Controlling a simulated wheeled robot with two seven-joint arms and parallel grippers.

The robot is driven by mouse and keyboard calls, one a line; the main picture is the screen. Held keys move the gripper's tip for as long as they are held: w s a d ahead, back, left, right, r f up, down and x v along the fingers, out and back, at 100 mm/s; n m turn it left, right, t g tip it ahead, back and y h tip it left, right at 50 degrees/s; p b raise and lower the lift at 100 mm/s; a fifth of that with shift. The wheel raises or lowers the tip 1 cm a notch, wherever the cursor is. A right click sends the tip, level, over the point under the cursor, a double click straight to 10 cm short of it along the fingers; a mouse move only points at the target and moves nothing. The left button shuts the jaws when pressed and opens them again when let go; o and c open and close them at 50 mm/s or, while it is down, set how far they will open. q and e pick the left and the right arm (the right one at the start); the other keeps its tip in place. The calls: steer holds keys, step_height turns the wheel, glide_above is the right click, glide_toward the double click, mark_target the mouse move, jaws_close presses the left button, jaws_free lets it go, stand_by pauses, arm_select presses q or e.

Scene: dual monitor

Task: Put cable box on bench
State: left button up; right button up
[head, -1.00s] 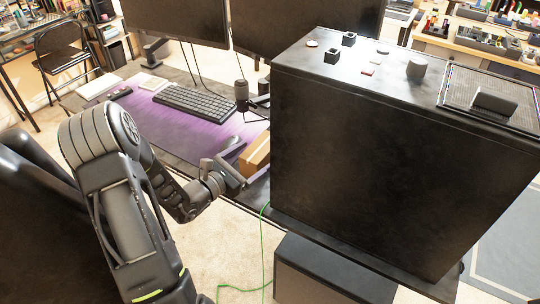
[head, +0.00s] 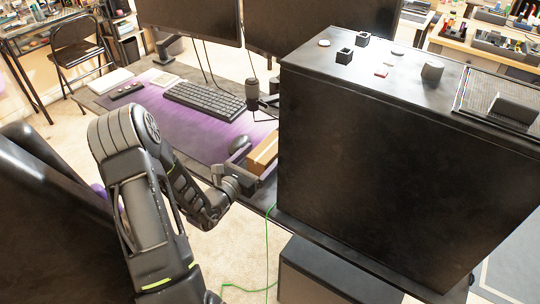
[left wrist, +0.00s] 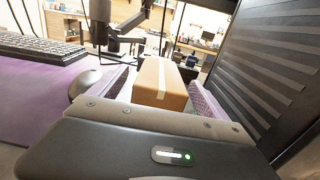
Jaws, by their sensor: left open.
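A brown cardboard box with a pale strip of tape (head: 263,152), likely the cable box, sits on the desk beside the big black case. In the left wrist view the box (left wrist: 160,84) stands straight ahead between my two fingers. My left gripper (head: 250,170) is open, with one finger on each side of the box; I cannot tell whether they touch it. It also shows in the left wrist view (left wrist: 162,98). My right gripper is not in view. Which surface is the bench is not clear; cluttered workbenches (head: 466,53) stand at the back right.
The black case (head: 390,160) rises close on the right of the box. A mouse (head: 239,143), keyboard (head: 204,100) and microphone (head: 252,93) are on the purple desk mat (head: 195,127). Two monitors stand behind. A green cable (head: 267,245) hangs below.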

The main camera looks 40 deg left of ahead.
mark_target(270, 146)
arm_select(q)
steer(key=shift+w, duration=0.1)
steer(key=shift+w+r, duration=0.1)
steer(key=shift+w, duration=0.25)
steer(key=w+p, duration=0.1)
steer(key=w, duration=0.3)
steer(key=shift+w, duration=0.15)
steer(key=shift+c, duration=0.5)
steer(key=c, duration=1.7)
steer(key=shift+c, duration=0.2)
steer(key=shift+r, duration=0.1)
step_height(270, 146, up, 28)
steer(key=p, duration=0.1)
